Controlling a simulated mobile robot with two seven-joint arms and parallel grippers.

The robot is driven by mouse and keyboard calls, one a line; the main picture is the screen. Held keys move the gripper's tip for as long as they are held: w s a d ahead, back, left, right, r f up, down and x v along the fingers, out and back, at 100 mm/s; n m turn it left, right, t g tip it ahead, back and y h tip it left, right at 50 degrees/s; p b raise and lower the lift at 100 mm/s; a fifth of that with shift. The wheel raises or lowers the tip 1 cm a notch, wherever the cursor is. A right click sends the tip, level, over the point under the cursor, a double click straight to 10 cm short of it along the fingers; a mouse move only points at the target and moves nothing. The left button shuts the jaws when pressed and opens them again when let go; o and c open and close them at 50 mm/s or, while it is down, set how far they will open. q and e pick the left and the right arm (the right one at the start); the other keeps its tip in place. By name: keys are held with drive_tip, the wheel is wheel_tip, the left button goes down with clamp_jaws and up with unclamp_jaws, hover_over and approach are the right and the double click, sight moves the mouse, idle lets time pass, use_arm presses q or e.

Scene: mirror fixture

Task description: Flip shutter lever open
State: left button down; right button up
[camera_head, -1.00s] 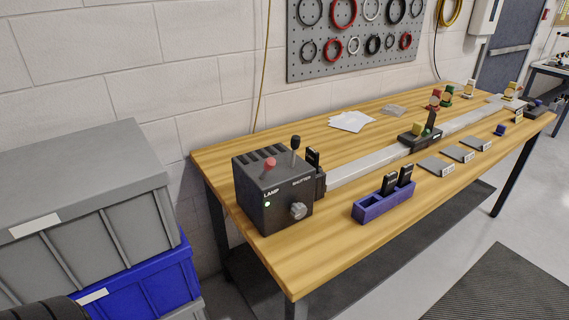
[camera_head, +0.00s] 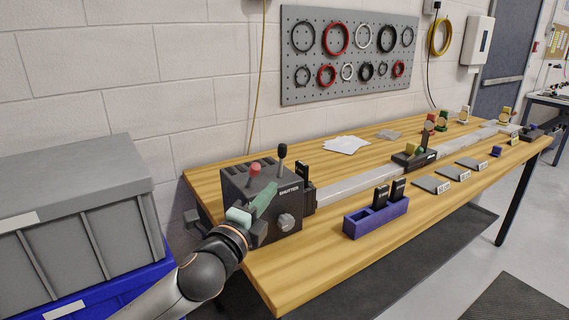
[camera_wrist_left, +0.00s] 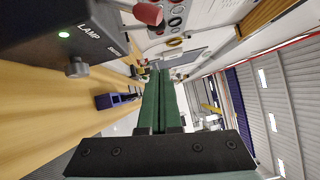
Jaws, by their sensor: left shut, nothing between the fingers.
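The dark lamp box (camera_head: 265,190) stands at the left end of the wooden table. Its shutter lever (camera_head: 282,152) has a black knob and stands roughly upright on the top, behind the label SHUTTER. A second lever with a red knob (camera_head: 254,168) stands to its left, and this knob also shows at the top of the left wrist view (camera_wrist_left: 148,14). My left gripper (camera_head: 268,194), with green fingers, is shut and empty in front of the box's left side, apart from the shutter lever. Its shut fingers (camera_wrist_left: 162,80) also fill the middle of the left wrist view. My right gripper is not in view.
A round knob (camera_head: 286,222) is on the box's front. A pale rail (camera_head: 360,183) runs right from the box. A blue holder (camera_head: 376,218) with black slides stands in front of it. Grey and blue bins (camera_head: 75,205) stand left of the table.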

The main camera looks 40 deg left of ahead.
use_arm(q)
drive_tip(key=p, duration=0.1)
approach(284, 153)
drive_tip(key=w+d, duration=0.3)
drive_tip(key=w, duration=0.2)
drive_tip(key=shift+w+a+r+p, duration=0.1)
drive_tip(key=shift+w+a, duration=0.2)
drive_tip(key=shift+a, duration=0.25)
drive_tip(key=shift+w+a+p, duration=0.1)
drive_tip(key=shift+w+a, duration=0.15)
drive_tip(key=shift+a, duration=0.35)
drive_tip(key=shift+w+a+r+p, duration=0.1)
drive_tip(key=shift+w+a, duration=0.2)
drive_tip(key=shift+a, duration=0.25)
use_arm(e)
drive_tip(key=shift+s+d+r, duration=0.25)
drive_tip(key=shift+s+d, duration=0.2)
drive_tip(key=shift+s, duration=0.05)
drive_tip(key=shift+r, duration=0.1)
use_arm(q)
drive_tip(key=r+n+p, duration=0.1)
drive_tip(key=p, duration=0.2)
drive_tip(key=shift+w+a+g+p, duration=0.15)
drive_tip(key=shift+a+g+p, duration=0.15)
drive_tip(key=shift+a+p, duration=0.1)
drive_tip(key=shift+f, duration=0.3)
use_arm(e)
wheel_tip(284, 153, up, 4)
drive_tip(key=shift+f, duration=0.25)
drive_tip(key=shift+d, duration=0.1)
